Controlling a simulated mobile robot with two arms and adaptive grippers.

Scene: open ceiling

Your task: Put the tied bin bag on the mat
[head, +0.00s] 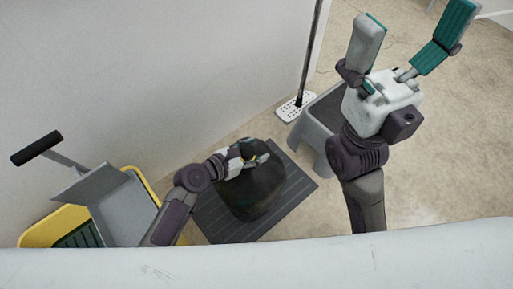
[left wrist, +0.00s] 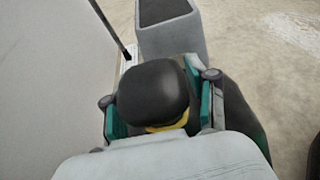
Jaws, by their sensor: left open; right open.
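The tied bin bag (head: 252,197) is black and stands upright on the dark grey ribbed mat (head: 298,192). My left gripper (head: 254,158) is at the top of the bag. In the left wrist view its open fingers stand on either side of the bag's black knotted top (left wrist: 154,92), with a yellow tie (left wrist: 165,127) below it. Whether the fingers touch the top is unclear. My right gripper (head: 412,32) is open and empty, raised to the right over the floor, away from the bag.
A grey step stool (head: 312,132) with a dark top stands behind the mat. A mop (head: 295,108) leans near the wall (head: 150,70). A yellow mop bucket (head: 40,230) with a grey wringer (head: 120,205) is at left.

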